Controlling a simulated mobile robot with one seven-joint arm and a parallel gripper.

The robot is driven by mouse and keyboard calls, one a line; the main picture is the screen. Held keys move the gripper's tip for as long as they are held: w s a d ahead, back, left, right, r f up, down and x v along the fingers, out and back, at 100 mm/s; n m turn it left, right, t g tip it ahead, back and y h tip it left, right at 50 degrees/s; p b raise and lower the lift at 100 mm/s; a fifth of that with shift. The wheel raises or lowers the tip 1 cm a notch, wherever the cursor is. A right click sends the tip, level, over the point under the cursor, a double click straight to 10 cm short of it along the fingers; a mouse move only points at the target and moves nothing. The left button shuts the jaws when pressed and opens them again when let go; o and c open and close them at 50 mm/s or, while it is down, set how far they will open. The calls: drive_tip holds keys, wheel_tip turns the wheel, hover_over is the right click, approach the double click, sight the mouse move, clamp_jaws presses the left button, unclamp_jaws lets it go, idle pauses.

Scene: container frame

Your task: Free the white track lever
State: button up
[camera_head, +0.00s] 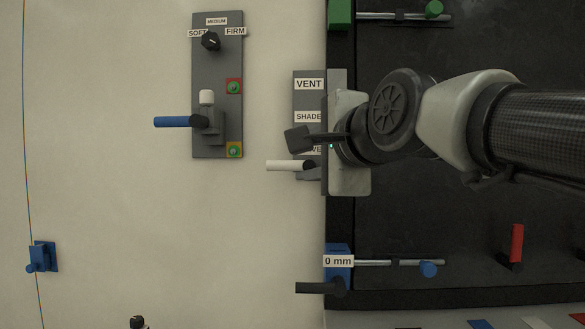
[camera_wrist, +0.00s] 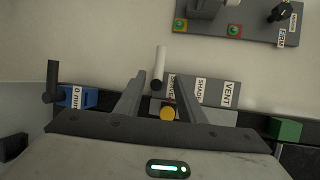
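The white lever (camera_head: 285,165) sticks out to the left from a grey labelled panel (camera_head: 308,90) in the head view. In the wrist view the white lever (camera_wrist: 160,62) stands beyond my fingertips, roughly between them. My gripper (camera_wrist: 163,84) is open, with a finger on either side and nothing held. In the head view my gripper (camera_head: 299,140) is just above the white lever, and its body hides the panel's right part. I cannot tell whether a finger touches the lever.
A grey panel (camera_head: 217,70) at upper left carries a black dial, green buttons and a blue lever (camera_head: 178,122). A black lever (camera_head: 317,288) with a "0 mm" label (camera_head: 338,261) is below. A green block (camera_head: 341,14) is above. The pale surface at left is largely clear.

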sight(287, 166)
drive_tip(key=x, duration=1)
drive_tip(key=shift+a+f, duration=0.1)
drive_tip(key=shift+f, duration=0.05)
drive_tip(key=shift+w+a, duration=0.15)
drive_tip(key=shift+w, duration=0.55)
clamp_jaws()
